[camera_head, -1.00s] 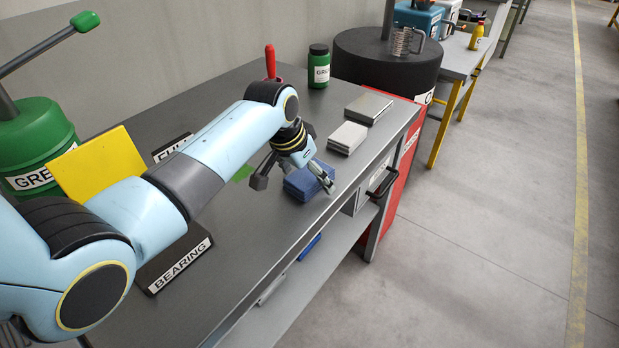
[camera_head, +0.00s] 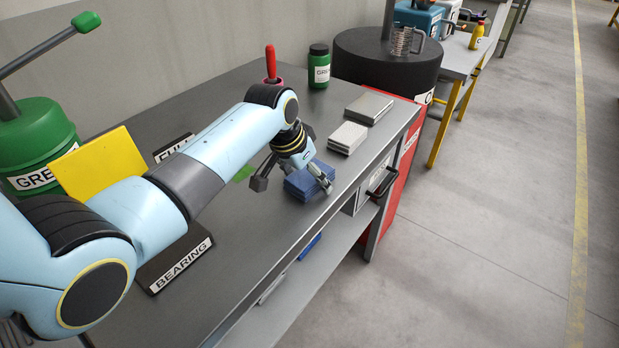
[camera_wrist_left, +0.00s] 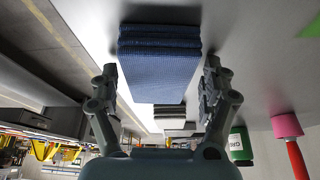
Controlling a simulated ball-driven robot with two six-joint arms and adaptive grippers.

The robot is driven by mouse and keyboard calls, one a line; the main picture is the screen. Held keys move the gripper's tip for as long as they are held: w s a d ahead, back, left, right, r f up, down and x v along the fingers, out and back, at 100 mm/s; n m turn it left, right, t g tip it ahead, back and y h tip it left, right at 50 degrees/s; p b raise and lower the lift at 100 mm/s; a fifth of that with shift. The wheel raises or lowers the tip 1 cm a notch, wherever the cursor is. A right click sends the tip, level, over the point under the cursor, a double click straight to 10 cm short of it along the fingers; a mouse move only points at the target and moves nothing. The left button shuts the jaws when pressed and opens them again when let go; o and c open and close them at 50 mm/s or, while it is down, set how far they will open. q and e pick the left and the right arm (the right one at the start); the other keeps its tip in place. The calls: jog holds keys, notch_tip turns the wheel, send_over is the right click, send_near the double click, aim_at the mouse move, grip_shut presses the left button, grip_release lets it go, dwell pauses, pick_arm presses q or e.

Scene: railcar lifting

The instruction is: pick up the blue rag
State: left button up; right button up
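The blue rag (camera_head: 299,187) is a folded, stacked cloth lying on the grey workbench near its front edge. It also shows in the left wrist view (camera_wrist_left: 160,62), between the two fingers. My left gripper (camera_head: 293,185) is open, with one finger on each side of the rag. In the left wrist view, a small gap shows beside the rag at the fingers (camera_wrist_left: 161,80). My right gripper is in neither view.
Light grey folded cloths (camera_head: 348,137) and a grey flat stack (camera_head: 369,107) lie farther along the workbench (camera_head: 235,245). A green jar (camera_head: 319,68) and a red-handled tool (camera_head: 270,62) stand behind. A yellow panel (camera_head: 100,165) and BEARING sign (camera_head: 180,265) are at left.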

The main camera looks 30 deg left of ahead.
aim_at(308, 175)
pick_arm(q)
jog(key=shift+s+d+f, duration=0.1)
jog(key=shift+s+f, duration=0.05)
jog(key=c, duration=0.7)
jog(key=shift+d, duration=0.15)
jog(key=shift+c, duration=0.7)
jog(key=shift+f, duration=0.1)
jog(key=shift+r, duration=0.45)
notch_tip(308, 175, up, 10)
jog(key=o, duration=0.6)
jog(key=shift+w, duration=0.2)
jog(key=c, duration=0.5)
